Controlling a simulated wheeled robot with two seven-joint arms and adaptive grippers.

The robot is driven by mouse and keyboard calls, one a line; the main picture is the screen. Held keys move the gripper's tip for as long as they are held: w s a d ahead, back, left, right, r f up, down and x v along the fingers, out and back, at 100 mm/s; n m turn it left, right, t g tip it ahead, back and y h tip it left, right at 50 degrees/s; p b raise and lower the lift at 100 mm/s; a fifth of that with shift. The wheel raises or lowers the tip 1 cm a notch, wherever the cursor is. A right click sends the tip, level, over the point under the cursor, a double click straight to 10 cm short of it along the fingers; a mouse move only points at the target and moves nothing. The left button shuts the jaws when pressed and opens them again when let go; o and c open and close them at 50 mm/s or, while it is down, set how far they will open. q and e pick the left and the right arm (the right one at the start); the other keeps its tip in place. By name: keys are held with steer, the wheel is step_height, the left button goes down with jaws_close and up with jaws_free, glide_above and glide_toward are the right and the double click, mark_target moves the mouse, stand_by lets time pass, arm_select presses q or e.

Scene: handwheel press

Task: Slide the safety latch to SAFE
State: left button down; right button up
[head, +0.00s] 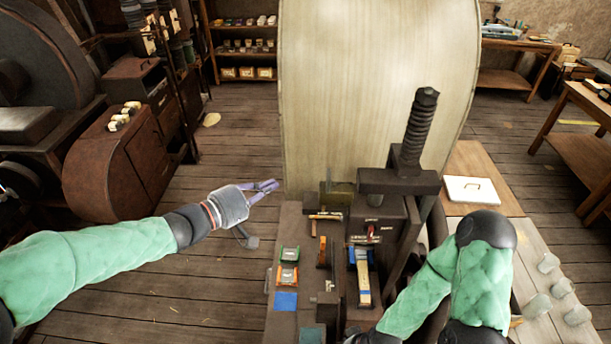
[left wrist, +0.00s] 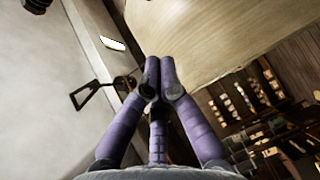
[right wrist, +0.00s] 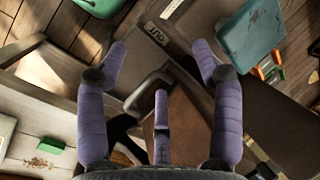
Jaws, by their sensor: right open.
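The dark press (head: 398,182) with its threaded screw stands right of centre in the head view. A small red piece (head: 371,232) sits on its front face among pale labels. It may be the safety latch, but it is too small to tell, and I cannot read the labels. My left gripper (head: 272,186) is empty, left of the press and apart from it. Its fingers meet at the tips in the left wrist view (left wrist: 160,72). My right gripper (right wrist: 160,52) is open and empty in the right wrist view. In the head view my right forearm hides it.
A dark bench (head: 285,329) before the press holds green, orange and blue-ended pieces. A large pale disc (head: 375,80) rises behind. A white box (head: 471,190) lies on the right table. A label reading OUT (right wrist: 157,33) and a teal block (right wrist: 250,38) lie beyond my right fingers.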

mark_target(329, 177)
arm_select(q)
steer(key=s+d+x, duration=0.1)
steer(key=s+x, duration=0.1)
steer(key=x, duration=1)
steer(key=shift+w+d+f, duration=0.2)
steer(key=shift+w+d, duration=0.05)
steer(key=shift+d, duration=0.35)
steer(key=shift+d+b, duration=0.4)
steer(key=shift+d, duration=1.8)
steer(key=shift+a, duration=0.1)
steer(key=shift+s, duration=0.1)
steer(key=v, duration=1.2)
